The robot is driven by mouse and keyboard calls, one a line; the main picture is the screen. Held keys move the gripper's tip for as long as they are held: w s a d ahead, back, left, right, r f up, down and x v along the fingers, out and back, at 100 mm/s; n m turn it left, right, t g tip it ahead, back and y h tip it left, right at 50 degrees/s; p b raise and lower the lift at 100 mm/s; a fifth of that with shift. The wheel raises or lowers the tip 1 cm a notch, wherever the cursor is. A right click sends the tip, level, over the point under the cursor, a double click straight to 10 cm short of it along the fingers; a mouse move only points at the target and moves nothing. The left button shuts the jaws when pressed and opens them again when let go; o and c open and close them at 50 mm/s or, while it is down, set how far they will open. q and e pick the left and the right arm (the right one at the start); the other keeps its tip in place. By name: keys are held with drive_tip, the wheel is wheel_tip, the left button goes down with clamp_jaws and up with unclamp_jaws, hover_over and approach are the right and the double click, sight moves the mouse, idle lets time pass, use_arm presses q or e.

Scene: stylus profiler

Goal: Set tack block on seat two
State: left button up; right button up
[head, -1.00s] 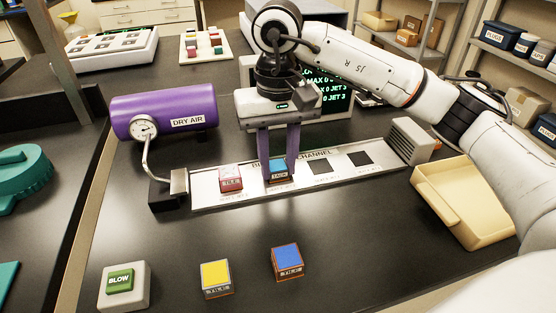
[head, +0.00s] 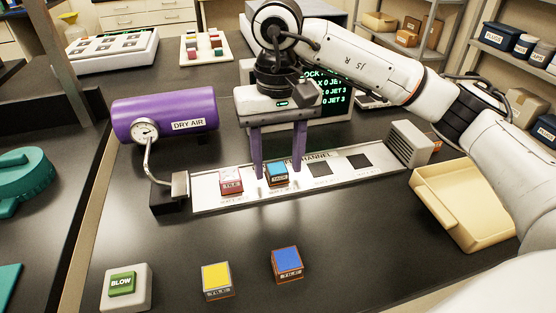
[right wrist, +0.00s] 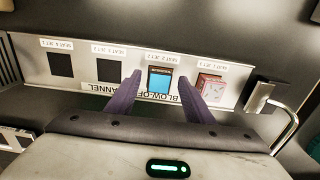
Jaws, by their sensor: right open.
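The tack block (head: 277,174), with a light blue top and a label reading TACK, sits on the second seat from the left of the white blow-off channel strip (head: 210,199). In the right wrist view the block (right wrist: 159,79) shows beside the seat 2 label. My right gripper (head: 279,172) is open, with its purple fingers on either side of the block and gaps between them and it. In the right wrist view the open fingers (right wrist: 161,76) also flank it. My left gripper is not in view.
A red-topped block (head: 231,182) sits on the first seat; the two seats at right are empty. A yellow block (head: 216,280), a blue block (head: 287,264) and the green BLOW button (head: 122,283) stand in front. A purple dry-air tank (head: 165,112) is at left, a cream tray (head: 465,232) at right.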

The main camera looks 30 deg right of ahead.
wheel_tip(320, 180, up, 6)
drive_tip(key=p, duration=0.3)
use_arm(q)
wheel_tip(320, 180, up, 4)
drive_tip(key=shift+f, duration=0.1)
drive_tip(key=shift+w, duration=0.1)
use_arm(e)
drive_tip(key=r, duration=0.2)
wheel_tip(320, 180, up, 8)
drive_tip(key=p, duration=0.2)
hover_over(278, 171)
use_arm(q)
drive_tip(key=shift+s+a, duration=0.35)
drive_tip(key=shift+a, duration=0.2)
use_arm(e)
drive_tip(key=shift+r, duration=0.15)
